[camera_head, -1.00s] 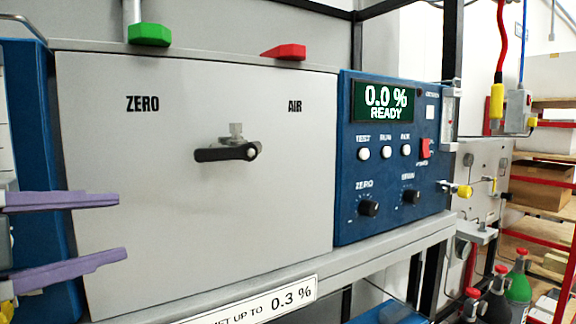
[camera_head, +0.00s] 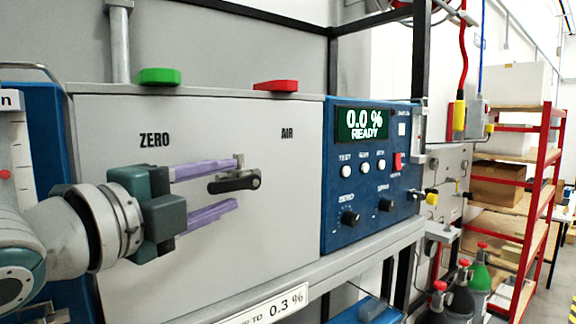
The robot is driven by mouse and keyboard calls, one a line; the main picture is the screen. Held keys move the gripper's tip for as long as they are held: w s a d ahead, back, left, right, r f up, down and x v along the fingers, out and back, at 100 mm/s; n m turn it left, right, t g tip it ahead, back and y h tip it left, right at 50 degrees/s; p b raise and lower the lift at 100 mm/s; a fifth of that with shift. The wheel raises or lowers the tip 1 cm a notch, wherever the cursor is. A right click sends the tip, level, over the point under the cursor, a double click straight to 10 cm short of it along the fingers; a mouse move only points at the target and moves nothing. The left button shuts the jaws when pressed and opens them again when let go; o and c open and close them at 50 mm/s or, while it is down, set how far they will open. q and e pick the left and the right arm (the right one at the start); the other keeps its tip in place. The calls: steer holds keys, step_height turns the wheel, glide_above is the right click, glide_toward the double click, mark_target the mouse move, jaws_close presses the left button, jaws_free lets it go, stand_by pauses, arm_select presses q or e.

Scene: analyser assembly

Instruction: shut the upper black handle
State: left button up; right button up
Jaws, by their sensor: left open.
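The black handle (camera_head: 234,182) sits on the front of the grey panel, between the ZERO and AIR labels. It lies nearly level, its free end to the left and its pivot to the right, with a small metal fitting above it. My left gripper (camera_head: 240,184) comes in from the left with purple fingers apart. The upper finger's tip is close to the handle and the fitting, and the lower finger is below the handle. I cannot tell whether a finger touches it. My right gripper is not in view.
A green block (camera_head: 158,77) and a red block (camera_head: 276,86) sit on the panel's top edge. A blue instrument (camera_head: 335,232) with a display reading 0.0 % READY stands to the right. A grey ledge (camera_head: 345,262) runs below. Gas cylinders (camera_head: 480,280) and a red shelf rack (camera_head: 547,190) are farther right.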

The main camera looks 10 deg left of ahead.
arm_select(q)
steer(key=shift+w+d, duration=0.15)
steer(key=shift+w, duration=0.4)
steer(key=shift+c, duration=0.3)
jaws_close()
